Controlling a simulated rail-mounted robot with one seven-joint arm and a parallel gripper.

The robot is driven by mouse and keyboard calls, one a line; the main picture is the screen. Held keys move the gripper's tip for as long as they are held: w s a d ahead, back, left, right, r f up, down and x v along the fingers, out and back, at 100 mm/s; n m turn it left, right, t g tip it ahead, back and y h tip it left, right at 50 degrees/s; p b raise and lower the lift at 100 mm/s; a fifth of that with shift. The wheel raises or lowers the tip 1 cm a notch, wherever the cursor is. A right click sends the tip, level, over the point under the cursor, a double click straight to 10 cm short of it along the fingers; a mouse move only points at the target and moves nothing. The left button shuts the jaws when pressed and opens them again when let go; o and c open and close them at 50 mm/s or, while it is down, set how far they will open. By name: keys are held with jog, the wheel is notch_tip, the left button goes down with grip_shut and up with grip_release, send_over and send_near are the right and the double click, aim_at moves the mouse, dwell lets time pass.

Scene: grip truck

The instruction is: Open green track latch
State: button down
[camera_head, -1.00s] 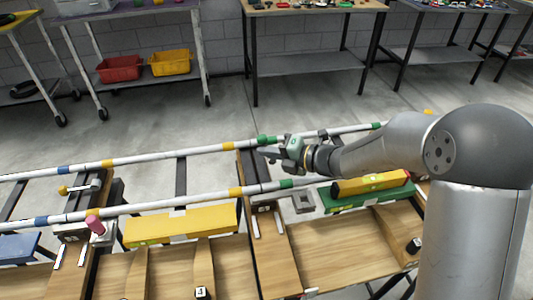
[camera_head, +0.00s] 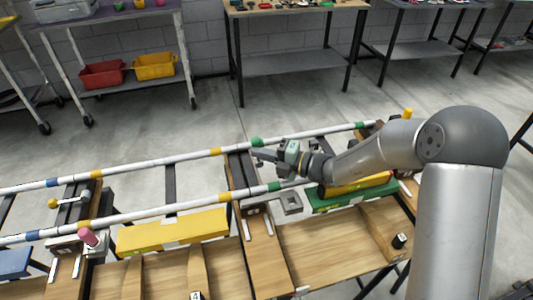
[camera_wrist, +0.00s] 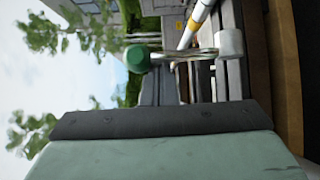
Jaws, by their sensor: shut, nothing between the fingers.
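The green latch shows in the wrist view as a round green knob (camera_wrist: 137,59) on a metal rod that runs right to a pale cylinder (camera_wrist: 230,43). My gripper (camera_head: 262,155) is shut and empty, beside the far white rail above the dark track joint in the head view. In the wrist view my grey fingers (camera_wrist: 165,70) reach up to the rod, close to the right of the knob. I cannot tell whether they touch it.
Two white rails with coloured bands run across, the near rail (camera_head: 150,212) below my gripper. A yellow block (camera_head: 175,231) and a green block (camera_head: 352,194) lie by the near rail. A yellow knob (camera_head: 53,203) and a pink knob (camera_head: 88,237) stand at left. Open floor lies beyond.

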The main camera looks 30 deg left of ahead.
jog(key=s+d+r+p, duration=0.3)
jog(key=s+d+r, duration=0.7)
jog(key=r, duration=0.3)
jog(key=s+d+f+n+g+h+p, duration=0.1)
jog(key=s+d+n+h+p, duration=0.1)
jog(key=s+d+n+h, duration=0.45)
jog(key=s+d+f+n+h+p, duration=0.1)
jog(key=d+n+h+p, duration=0.2)
jog(key=d+n, duration=0.75)
jog(key=d+r+n+t+h+p, duration=0.2)
jog(key=d+n+h, duration=0.5)
jog(key=d+n, duration=0.9)
jog(key=shift+s+n+t+h+p, duration=0.35)
jog(key=shift+n+t, duration=0.25)
jog(key=shift+n, duration=0.3)
jog(key=shift+r, duration=0.1)
